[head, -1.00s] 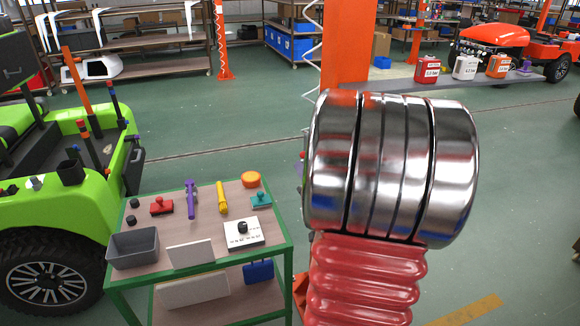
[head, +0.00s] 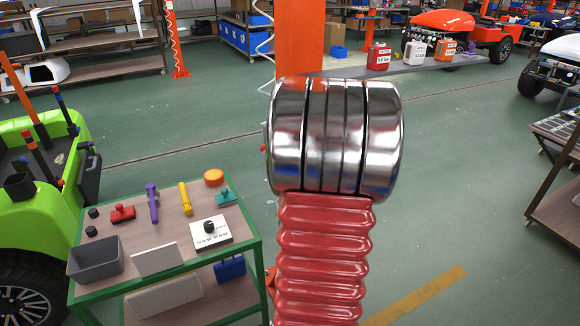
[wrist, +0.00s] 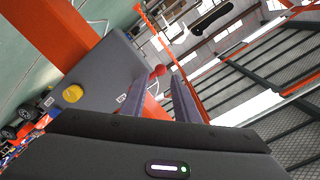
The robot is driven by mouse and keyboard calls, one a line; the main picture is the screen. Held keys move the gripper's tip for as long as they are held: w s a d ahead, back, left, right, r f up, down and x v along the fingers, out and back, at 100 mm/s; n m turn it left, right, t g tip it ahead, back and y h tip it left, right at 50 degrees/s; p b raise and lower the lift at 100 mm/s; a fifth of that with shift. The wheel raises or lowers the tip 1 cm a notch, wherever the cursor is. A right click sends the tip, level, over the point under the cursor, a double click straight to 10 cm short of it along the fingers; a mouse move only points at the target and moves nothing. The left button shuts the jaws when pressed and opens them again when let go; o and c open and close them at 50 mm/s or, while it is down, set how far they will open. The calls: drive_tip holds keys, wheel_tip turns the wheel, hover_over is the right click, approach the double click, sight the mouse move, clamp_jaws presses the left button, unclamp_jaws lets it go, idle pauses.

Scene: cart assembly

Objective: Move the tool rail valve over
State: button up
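In the wrist view, a small red ball-shaped knob (wrist: 158,71) shows just beyond my fingertips. It may belong to the tool rail valve, but I cannot tell for sure. My gripper (wrist: 164,84) is open, its two grey fingers apart, with an orange-red surface showing between them. Nothing is visibly held. A dark grey panel (wrist: 110,72) with a yellow round knob (wrist: 72,94) lies left of the fingers. In the head view, my red and chrome arm hides my gripper and much of the middle.
A green-framed cart (head: 190,258) with tools and a grey bin (head: 95,258) stands at lower left. A green vehicle (head: 35,215) is beside it. An orange column (head: 300,40) rises behind my arm. A dark table (head: 560,190) stands at right. Floor between is clear.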

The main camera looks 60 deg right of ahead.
drive_tip(key=x, duration=0.5)
drive_tip(key=shift+w+d, duration=0.1)
drive_tip(key=shift+w, duration=0.15)
drive_tip(key=c, duration=0.4)
drive_tip(key=shift+c, duration=0.2)
drive_tip(key=shift+f, duration=0.1)
drive_tip(key=shift+s+d+f, duration=0.15)
drive_tip(key=shift+d+f, duration=0.05)
drive_tip(key=shift+f, duration=0.75)
drive_tip(key=shift+c, duration=0.6)
drive_tip(key=shift+f, duration=0.1)
drive_tip(key=shift+s+d+f, duration=0.15)
drive_tip(key=shift+d+f, duration=0.05)
drive_tip(key=shift+f, duration=0.25)
drive_tip(key=shift+s+d+f, duration=0.15)
drive_tip(key=shift+d+f, duration=0.05)
drive_tip(key=shift+f, duration=0.3)
drive_tip(key=shift+c, duration=0.2)
drive_tip(key=shift+f, duration=0.1)
